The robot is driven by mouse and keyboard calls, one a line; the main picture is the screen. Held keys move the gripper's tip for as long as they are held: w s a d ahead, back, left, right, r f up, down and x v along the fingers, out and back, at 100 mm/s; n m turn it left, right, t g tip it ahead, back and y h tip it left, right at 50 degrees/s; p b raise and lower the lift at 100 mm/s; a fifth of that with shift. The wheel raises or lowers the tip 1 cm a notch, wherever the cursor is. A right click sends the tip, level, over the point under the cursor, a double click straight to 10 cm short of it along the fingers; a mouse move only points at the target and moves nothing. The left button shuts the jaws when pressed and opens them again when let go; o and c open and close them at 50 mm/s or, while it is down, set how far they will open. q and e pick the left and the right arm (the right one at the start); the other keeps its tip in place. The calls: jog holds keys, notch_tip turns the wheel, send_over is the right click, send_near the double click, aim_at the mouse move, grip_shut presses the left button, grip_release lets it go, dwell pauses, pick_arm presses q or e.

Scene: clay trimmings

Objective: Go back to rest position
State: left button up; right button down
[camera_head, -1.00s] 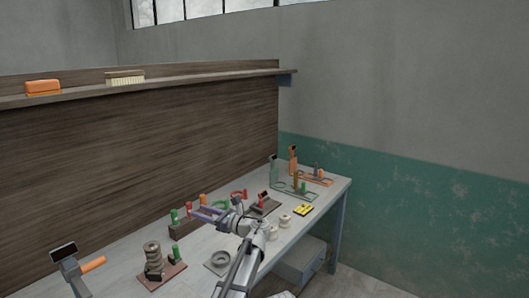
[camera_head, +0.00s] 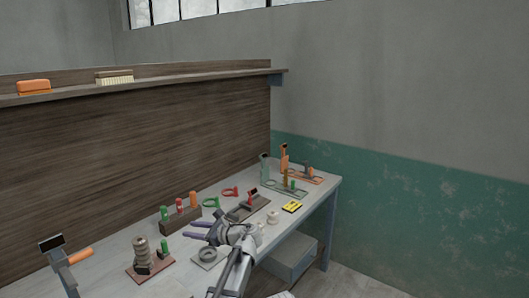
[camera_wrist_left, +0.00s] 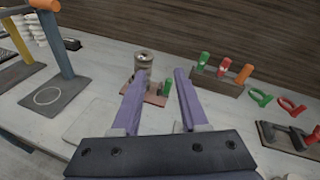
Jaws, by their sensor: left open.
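My left gripper (camera_head: 196,230) is above the workbench, with its purple fingers pointing left in the head view. In the left wrist view the gripper (camera_wrist_left: 158,75) is open, with its two fingers apart and nothing held between them. Beyond the fingertips stands a stack of grey-brown discs (camera_wrist_left: 143,64) on a reddish base; the stack (camera_head: 140,250) also shows left of the gripper in the head view. A dark rack (camera_head: 181,220) with green, red and orange handles stands behind the gripper, apart from it. My right gripper is not in view.
Green (camera_head: 211,202) and red (camera_head: 230,191) rings, a yellow block (camera_head: 292,206) and fixtures lie to the right. A stand with an orange handle (camera_head: 80,257) is at front left. A wooden panel (camera_head: 130,150) backs the bench.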

pick_arm(q)
jog(key=s+a+f+n+g+h, duration=0.35)
jog(key=s+f+n, duration=0.25)
jog(key=s+f, duration=0.2)
jog(key=s+d+f+n+g+h, duration=0.1)
jog(key=s+d+f+n+h, duration=0.3)
jog(key=s, duration=0.3)
jog(key=s+d+f+n+h, duration=0.2)
jog(key=s+d+n+h, duration=0.1)
jog(key=s+n, duration=0.3)
jog(key=s+d+f+n+g+h, duration=0.1)
jog(key=s+d+f+n+h, duration=0.25)
jog(key=s, duration=0.45)
jog(key=s+d+f+m+b, duration=0.1)
jog(key=s+d+f+b, duration=0.1)
jog(key=d+f+b, duration=0.4)
jog(key=s+d+f+m+g+b, duration=0.1)
jog(key=f+b, duration=0.8)
jog(key=s+d+f+m+b, duration=0.1)
jog(key=s+d+f+b, duration=0.1)
jog(key=d+f+b, duration=0.4)
notch_tip(320, 180, up, 16)
jog(key=a+p, duration=0.2)
jog(key=p, duration=1.4)
jog(key=shift+w+a+r+y+p, duration=0.2)
jog(key=shift+w+r+y+p, duration=0.1)
jog(key=shift+y, duration=0.1)
jog(key=shift+f, duration=0.1)
